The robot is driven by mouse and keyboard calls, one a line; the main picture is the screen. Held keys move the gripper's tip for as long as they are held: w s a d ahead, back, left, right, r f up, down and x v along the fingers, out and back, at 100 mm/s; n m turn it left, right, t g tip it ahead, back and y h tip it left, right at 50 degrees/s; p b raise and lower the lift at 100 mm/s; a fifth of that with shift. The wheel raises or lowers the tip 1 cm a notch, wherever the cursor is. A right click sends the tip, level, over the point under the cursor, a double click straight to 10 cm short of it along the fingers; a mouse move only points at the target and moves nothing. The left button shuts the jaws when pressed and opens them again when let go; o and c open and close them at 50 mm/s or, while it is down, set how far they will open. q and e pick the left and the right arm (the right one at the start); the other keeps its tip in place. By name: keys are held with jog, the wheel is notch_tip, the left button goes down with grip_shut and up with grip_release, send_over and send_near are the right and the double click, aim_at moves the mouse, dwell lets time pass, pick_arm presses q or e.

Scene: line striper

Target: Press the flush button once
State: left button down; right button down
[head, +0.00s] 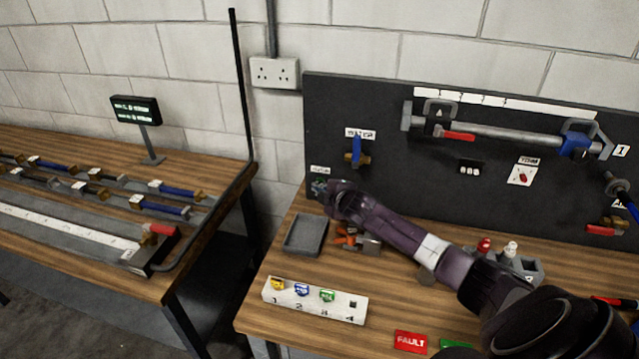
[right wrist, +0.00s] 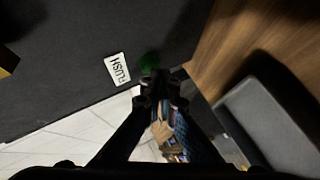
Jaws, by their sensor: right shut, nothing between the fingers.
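The flush button is a green round piece (right wrist: 150,62) on the dark board, beside the white FLUSH label (right wrist: 118,69) in the right wrist view. In the head view the label (head: 319,169) shows at the board's lower left, just above my right gripper (head: 322,190), which covers most of the button. In the right wrist view my right gripper (right wrist: 160,84) is shut and empty, with its tips right at the button's edge. I cannot tell whether they touch it. My left gripper is not in view.
A grey tray (head: 305,235) lies on the bench below the gripper. A blue-handled valve (head: 356,152) sits on the board to the right. A numbered white block (head: 315,301) lies at the bench front. A gap separates the left bench (head: 60,243).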

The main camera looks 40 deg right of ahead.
jog(key=shift+w+d, duration=0.3)
jog(key=shift+d, duration=0.1)
dwell(0.5)
dwell(0.3)
jog(key=shift+s+a+p, duration=0.45)
jog(key=shift+s+a, duration=0.15)
jog(key=shift+a, duration=0.05)
jog(key=shift+s+a+p, duration=0.3)
jog(key=shift+a+p, duration=0.15)
jog(key=shift+a, duration=0.1)
jog(key=shift+s+a+p, duration=0.85)
jog(key=shift+s+a, duration=0.4)
jog(key=shift+a, duration=0.1)
